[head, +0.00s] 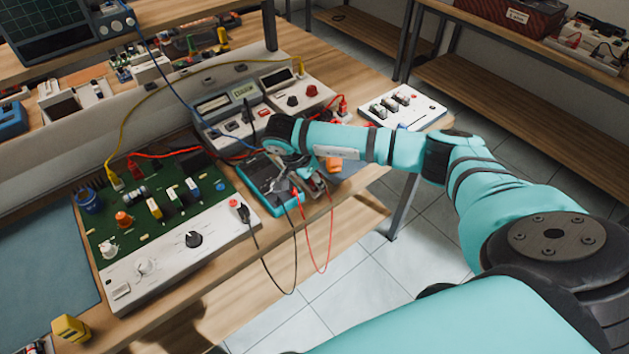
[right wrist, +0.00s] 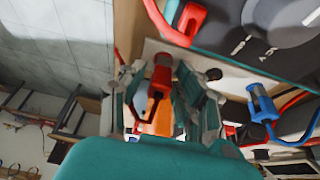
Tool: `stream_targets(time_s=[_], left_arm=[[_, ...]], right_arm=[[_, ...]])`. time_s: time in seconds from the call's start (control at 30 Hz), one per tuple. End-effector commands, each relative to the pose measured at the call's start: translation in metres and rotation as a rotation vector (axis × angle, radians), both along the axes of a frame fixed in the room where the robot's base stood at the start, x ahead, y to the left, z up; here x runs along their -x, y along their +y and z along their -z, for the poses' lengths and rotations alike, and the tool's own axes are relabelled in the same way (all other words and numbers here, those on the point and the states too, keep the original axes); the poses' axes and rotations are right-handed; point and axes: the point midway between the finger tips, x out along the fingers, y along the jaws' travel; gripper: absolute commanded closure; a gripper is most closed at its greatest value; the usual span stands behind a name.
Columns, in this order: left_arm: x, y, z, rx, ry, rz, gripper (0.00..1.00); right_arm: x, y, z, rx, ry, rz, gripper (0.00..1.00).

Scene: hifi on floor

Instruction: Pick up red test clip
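The red test clip (right wrist: 161,76) shows in the right wrist view, between the two fingers of my right gripper (right wrist: 160,88). The fingers stand apart, with a gap visible on each side of the clip. In the head view my right gripper (head: 290,181) hangs low over the teal multimeter (head: 262,184) near the bench's front edge. The clip itself is hard to make out there, hidden among the fingers and leads. A red lead (head: 331,235) loops down over the bench edge beside a black lead (head: 295,262). My left gripper is not in view.
A green circuit board unit (head: 130,240) with a white front panel is left of the multimeter. Bench instruments (head: 225,108) stand behind. A blue clip (right wrist: 262,103) with a cable is on the right in the wrist view. A white switch box (head: 405,108) sits farther right.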

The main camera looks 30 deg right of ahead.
Motion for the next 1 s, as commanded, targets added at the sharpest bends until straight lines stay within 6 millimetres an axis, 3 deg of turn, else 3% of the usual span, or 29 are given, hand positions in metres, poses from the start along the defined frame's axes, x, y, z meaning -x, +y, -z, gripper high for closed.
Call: stream_targets(time_s=[0.03,0.23,0.6,0.87,1.0], left_arm=[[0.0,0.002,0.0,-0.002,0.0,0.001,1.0],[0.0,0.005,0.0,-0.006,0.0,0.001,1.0],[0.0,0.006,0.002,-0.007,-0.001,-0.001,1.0],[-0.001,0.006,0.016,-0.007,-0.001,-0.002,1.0],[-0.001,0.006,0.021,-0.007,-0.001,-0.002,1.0]], right_arm=[[0.0,0.0,0.0,0.0,0.0,0.0,0.76],[0.0,0.0,0.0,0.0,0.0,0.0,1.0],[-0.001,0.0,-0.004,-0.001,-0.002,0.0,1.0],[-0.001,0.0,-0.035,0.0,-0.006,0.0,1.0],[0.027,0.013,-0.036,0.0,0.0,-0.005,1.0]])
